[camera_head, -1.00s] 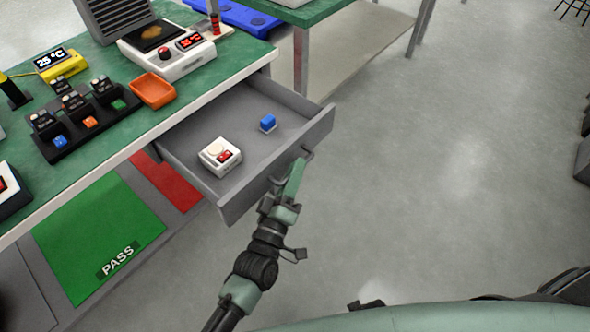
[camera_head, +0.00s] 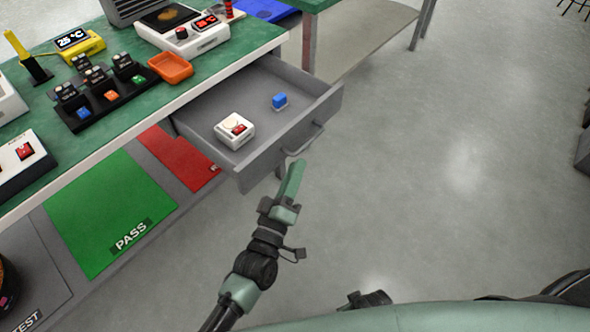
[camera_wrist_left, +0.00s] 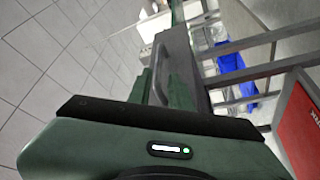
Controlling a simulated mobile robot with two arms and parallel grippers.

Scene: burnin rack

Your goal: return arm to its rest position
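My left gripper (camera_head: 296,168) is just in front of the open drawer (camera_head: 245,165), below and close to the drawer's front handle (camera_head: 304,139). In the left wrist view its two green fingers (camera_wrist_left: 160,88) stand apart with a narrow gap, and the grey drawer front shows just beyond them. My right gripper is not in view.
The green bench (camera_head: 60,150) carries a black rack (camera_head: 105,108), an orange tray (camera_head: 170,68) and a hot plate (camera_head: 182,28). Open floor lies to the right.

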